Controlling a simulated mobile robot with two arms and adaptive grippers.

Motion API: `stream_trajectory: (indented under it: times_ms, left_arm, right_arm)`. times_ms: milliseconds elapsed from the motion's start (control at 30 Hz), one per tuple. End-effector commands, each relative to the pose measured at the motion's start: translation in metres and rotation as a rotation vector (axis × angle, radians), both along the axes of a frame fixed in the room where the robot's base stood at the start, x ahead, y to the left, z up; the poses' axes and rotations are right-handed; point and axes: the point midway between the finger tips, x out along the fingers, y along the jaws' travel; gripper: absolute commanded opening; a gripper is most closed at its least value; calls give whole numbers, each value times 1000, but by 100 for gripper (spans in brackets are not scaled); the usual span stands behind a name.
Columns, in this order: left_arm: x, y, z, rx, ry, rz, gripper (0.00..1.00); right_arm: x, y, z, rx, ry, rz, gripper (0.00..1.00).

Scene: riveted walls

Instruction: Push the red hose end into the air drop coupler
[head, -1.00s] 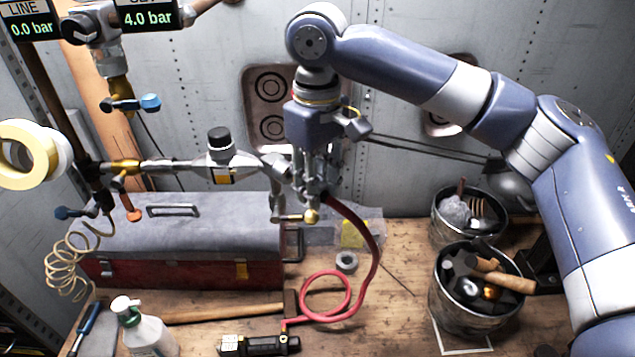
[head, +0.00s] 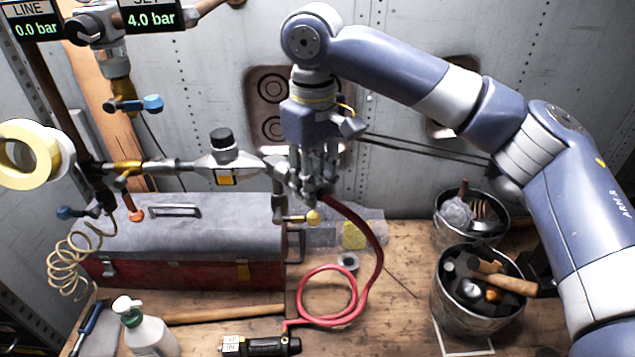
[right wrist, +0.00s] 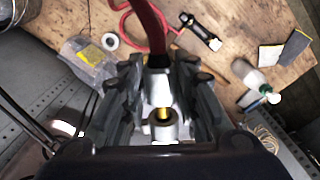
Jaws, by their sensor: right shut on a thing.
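My right gripper (head: 316,182) is shut on the red hose end, just right of the air drop coupler (head: 280,168) on the horizontal pipe. In the right wrist view, the silver hose end (right wrist: 158,88) with a black collar sits between the fingers (right wrist: 160,100). Its brass tip (right wrist: 163,113) is at the mouth of the ring-shaped coupler (right wrist: 162,130); I cannot tell how far in it is. In the head view the fingers hide most of the hose end. The red hose (head: 372,240) hangs down and loops on the bench. My left gripper is not in view.
A red toolbox with grey lid (head: 190,232) stands below the pipe. Two tool buckets (head: 480,302) stand right. The display (head: 32,20) reads 0.0 bar.

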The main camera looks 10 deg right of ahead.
Motion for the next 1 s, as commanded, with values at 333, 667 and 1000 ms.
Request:
stream_trajectory:
  times_ms: [333, 667, 1000]
  left_arm:
    - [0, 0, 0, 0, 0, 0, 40]
    - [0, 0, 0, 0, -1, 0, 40]
    - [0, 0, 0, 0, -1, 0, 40]
  right_arm:
    - [9, 6, 0, 0, 0, 0, 2]
    - [17, 12, 0, 1, 1, 1, 2]
    - [18, 12, 0, 0, 0, 1, 51]
